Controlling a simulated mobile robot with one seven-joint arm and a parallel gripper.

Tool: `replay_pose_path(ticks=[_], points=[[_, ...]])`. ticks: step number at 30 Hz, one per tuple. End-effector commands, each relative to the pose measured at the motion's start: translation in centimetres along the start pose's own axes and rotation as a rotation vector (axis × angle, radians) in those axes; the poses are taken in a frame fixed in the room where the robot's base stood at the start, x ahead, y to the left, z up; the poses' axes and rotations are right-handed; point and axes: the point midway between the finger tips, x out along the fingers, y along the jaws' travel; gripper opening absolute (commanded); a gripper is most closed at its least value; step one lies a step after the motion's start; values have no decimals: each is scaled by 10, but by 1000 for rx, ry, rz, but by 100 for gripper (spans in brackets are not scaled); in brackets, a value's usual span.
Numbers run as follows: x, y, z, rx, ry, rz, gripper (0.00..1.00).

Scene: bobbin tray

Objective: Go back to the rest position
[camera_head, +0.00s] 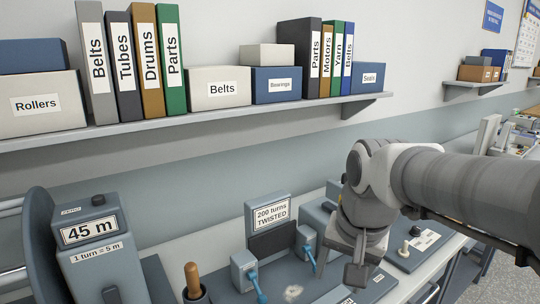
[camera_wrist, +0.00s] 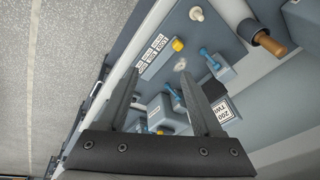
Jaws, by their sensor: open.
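My gripper (camera_head: 338,276) hangs from my grey-white arm at the right of the head view, above the front part of the bench. In the wrist view, my gripper (camera_wrist: 158,72) shows two dark fingers standing wide apart with nothing between them. It is open and empty. The twist device, with a sign reading "200 turns TWISTED" (camera_head: 271,213), stands just left of my gripper in the head view. Its sign also shows in the wrist view (camera_wrist: 223,110), beside the right finger. My gripper covers part of the bench behind it.
A "45 m" counter box (camera_head: 90,233) stands at the left, with a wooden handle (camera_head: 192,281) to its right. A small knob (camera_head: 404,248) sits on a plate right of my gripper. A wall shelf (camera_head: 200,120) with boxes and binders runs above the bench.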

Motion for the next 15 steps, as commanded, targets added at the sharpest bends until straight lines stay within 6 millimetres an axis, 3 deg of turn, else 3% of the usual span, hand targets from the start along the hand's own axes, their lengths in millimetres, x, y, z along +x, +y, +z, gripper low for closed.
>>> replay_pose_path(ticks=[6, 15], points=[[-16, 30, 34, -190, 99, -23, 68], [-18, 56, 67, -396, 202, -15, 68]])
